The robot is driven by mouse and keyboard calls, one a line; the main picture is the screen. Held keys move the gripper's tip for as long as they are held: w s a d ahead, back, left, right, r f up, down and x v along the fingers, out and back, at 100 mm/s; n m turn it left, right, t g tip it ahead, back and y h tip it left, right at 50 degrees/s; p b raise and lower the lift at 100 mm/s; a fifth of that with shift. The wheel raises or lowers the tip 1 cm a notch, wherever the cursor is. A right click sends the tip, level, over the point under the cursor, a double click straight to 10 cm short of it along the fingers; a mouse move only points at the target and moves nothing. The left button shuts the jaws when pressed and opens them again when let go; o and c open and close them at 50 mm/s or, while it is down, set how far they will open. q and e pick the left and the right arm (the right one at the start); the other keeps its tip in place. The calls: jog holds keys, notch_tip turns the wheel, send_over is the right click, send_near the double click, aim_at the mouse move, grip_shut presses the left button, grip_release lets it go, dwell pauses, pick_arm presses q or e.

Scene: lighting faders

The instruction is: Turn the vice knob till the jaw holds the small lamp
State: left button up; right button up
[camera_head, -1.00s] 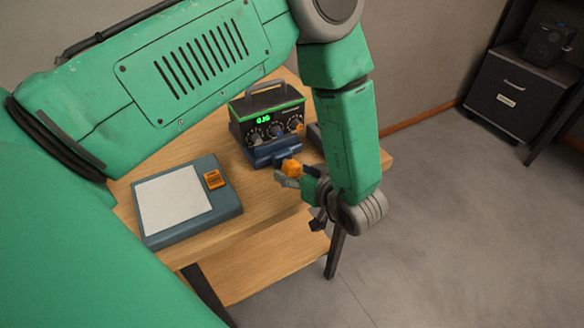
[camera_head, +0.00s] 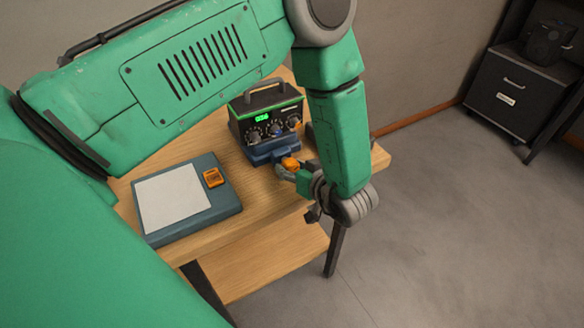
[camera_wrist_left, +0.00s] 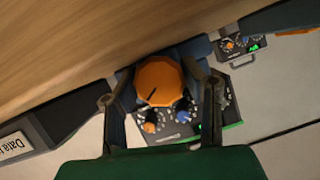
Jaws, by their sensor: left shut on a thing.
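The vice knob (camera_head: 290,163) is orange and faceted, at the front of a dark blue vice (camera_head: 262,154) on the table. My left gripper (camera_head: 288,169) is at the knob, with the wrist just right of it. In the left wrist view the knob (camera_wrist_left: 160,82) has a dark pointer line and sits between the two fingers of the left gripper (camera_wrist_left: 163,90), which is shut on it. The fingers and knob cover part of the vice. I cannot make out the small lamp or the jaw gap. My right gripper is not in view.
A black box with green display and dials (camera_head: 268,112) stands behind the vice. A blue-grey panel with a pale top (camera_head: 228,208) and orange switch (camera_head: 213,177) lies left. The wooden table (camera_head: 262,214) has bare room in front. A dark cabinet (camera_head: 505,95) stands far right.

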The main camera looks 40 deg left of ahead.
pick_arm(q)
jog(key=shift+d, duration=0.3)
jog(key=shift+d, duration=0.1)
jog(key=shift+r+m+p, duration=0.1)
jog(key=shift+m+p, duration=0.2)
jog(key=shift+m, duration=0.1)
jog(key=shift+d+g, duration=0.15)
jog(key=shift+g, duration=0.15)
jog(key=shift+s, duration=0.1)
